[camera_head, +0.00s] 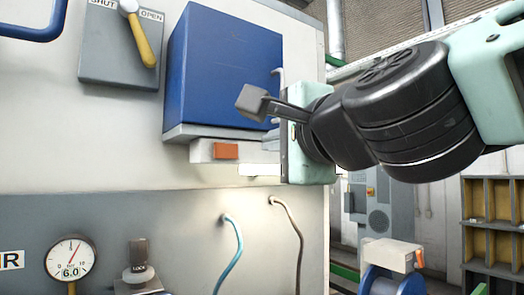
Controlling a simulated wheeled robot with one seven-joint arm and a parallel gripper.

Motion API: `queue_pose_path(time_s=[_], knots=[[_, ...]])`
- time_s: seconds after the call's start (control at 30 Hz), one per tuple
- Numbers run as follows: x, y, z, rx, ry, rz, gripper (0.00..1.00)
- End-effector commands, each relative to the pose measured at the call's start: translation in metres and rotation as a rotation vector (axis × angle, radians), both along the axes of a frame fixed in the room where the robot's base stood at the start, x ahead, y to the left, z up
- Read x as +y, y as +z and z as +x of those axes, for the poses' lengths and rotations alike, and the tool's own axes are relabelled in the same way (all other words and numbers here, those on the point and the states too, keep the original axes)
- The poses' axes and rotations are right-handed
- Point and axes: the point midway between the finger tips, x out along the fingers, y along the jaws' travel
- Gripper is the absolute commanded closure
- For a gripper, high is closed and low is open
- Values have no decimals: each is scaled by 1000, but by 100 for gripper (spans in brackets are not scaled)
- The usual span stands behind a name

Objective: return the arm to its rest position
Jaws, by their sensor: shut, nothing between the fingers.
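My arm comes in from the right side of the head view, with black joints and pale green links. My gripper (256,103) points left, its dark grey fingers together with nothing seen between them. It appears in front of the lower right part of a blue box (215,65) on the pale cabinet panel. I cannot tell whether it touches the box.
An orange block (226,151) sits on a pale fitting under the blue box. A yellow-handled lever (145,45) is marked SHUT and OPEN. A pressure gauge (71,257) and a blue hose (236,250) are below. Shelving (492,220) stands at the right.

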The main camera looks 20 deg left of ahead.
Motion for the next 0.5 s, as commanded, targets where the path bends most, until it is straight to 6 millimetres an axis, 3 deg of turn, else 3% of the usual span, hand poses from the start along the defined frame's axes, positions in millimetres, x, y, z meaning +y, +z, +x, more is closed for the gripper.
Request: queue_pose_path(time_s=[0.3,0.5], knots=[[-41,-1,-24,-2,-1,1,100],[-50,0,-31,0,0,1,100]])
